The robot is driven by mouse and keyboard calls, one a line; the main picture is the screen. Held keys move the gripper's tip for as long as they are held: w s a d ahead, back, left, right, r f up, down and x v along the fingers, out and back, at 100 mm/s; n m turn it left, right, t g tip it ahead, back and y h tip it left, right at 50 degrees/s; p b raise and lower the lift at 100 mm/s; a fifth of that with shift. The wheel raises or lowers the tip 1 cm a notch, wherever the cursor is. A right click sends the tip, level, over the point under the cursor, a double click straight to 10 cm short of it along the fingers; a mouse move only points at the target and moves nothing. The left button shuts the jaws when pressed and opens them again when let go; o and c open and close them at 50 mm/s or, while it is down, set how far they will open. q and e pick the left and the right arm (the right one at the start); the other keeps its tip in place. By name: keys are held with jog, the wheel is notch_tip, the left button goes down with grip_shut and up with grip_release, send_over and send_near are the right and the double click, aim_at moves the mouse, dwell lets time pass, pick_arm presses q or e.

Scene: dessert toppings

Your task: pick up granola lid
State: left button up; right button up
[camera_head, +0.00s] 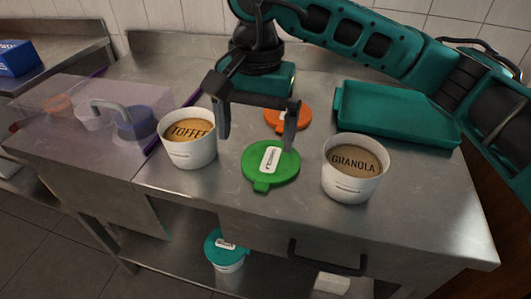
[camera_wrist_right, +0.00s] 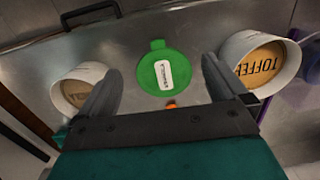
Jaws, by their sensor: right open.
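A round green lid (camera_head: 284,172) with a white label lies flat on the steel counter between two open tubs. Its label is too small to read; it also shows in the right wrist view (camera_wrist_right: 180,55). An orange lid (camera_head: 275,117) lies behind it, partly covered by my gripper; only a sliver of it shows in the wrist view. The granola tub (camera_head: 352,190) stands to the right and the toffee tub (camera_head: 192,154) to the left. My right gripper (camera_head: 257,138) is open and empty above the lids, its fingers spread wide. My left gripper is not in view.
A teal tray (camera_head: 397,98) lies at the back right of the counter (camera_head: 240,215). A clear case (camera_head: 95,165) with a grey handle stands on the left, with tubs inside. A tub with a teal lid (camera_head: 221,244) sits on the shelf below.

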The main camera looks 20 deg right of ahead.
send_over(262, 183)
jog(key=shift+h, duration=0.3)
jog(key=f, duration=0.7)
jog(key=shift+s+a, duration=0.2)
jog(key=shift+w+d+f, duration=0.15)
jog(key=shift+f, duration=2.6)
jog(key=shift+c, duration=0.2)
jog(key=c, duration=1.8)
